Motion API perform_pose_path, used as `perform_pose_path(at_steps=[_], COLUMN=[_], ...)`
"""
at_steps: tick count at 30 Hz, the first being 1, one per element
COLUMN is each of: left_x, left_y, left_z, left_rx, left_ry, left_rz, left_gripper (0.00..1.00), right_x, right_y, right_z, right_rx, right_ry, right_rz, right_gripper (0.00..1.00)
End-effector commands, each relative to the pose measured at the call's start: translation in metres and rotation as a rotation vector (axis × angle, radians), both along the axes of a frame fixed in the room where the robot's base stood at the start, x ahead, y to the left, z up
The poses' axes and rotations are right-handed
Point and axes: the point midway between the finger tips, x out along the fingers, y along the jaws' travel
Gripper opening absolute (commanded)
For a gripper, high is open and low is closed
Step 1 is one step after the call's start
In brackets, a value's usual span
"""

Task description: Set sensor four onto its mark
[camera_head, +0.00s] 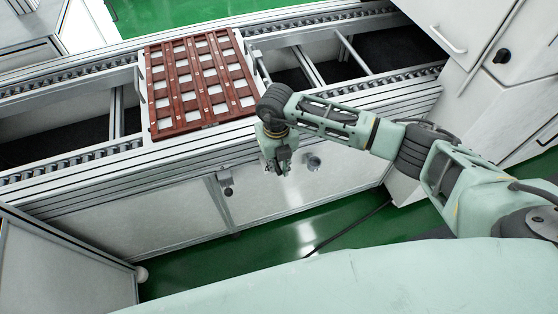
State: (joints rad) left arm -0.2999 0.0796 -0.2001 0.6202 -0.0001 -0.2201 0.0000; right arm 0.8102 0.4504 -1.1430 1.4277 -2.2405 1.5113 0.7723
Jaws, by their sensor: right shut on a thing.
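A red-brown slatted tray (180,121) with white squares in its openings lies across the conveyor, left of centre. Small pale spots show on its slats; no numbered mark can be read. My right gripper (281,169) hangs in front of the conveyor's near side, to the right of and nearer than the tray. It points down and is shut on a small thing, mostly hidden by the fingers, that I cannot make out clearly. No sensor can be told apart by number. My left gripper is not in view.
The conveyor (75,168) runs across the picture with roller rails and open dark gaps either side of the tray. White cabinets (500,60) stand at the right, and a grey cabinet (60,275) at lower left. Green floor (215,265) with a dark cable is free in front.

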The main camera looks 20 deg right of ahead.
Motion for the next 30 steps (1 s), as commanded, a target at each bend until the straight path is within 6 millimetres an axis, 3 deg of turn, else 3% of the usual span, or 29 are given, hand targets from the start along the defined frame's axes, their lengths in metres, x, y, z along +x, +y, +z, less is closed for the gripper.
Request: perform_pose_path(at_steps=[1, 17, 18, 24, 30], left_x=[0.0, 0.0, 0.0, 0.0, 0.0], left_y=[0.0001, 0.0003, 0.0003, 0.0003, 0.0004], left_z=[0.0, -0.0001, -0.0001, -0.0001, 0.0], left_rx=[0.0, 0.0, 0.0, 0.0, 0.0], left_ry=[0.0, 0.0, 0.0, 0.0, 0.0], left_rz=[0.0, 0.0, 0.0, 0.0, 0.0], left_gripper=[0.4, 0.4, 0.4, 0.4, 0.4], right_x=[-0.0032, -0.003, -0.003, -0.002, -0.001], right_y=[0.007, 0.0087, 0.0088, 0.007, 0.0045], right_z=[-0.0004, -0.0003, -0.0004, -0.0004, -0.0002], right_rx=[0.012, 0.014, 0.014, 0.011, 0.006], right_ry=[0.006, 0.005, 0.004, 0.003, 0.001], right_rz=[-0.003, -0.034, -0.034, -0.036, -0.039], right_gripper=[0.0, 0.0, 0.15, 0.31, 0.31])
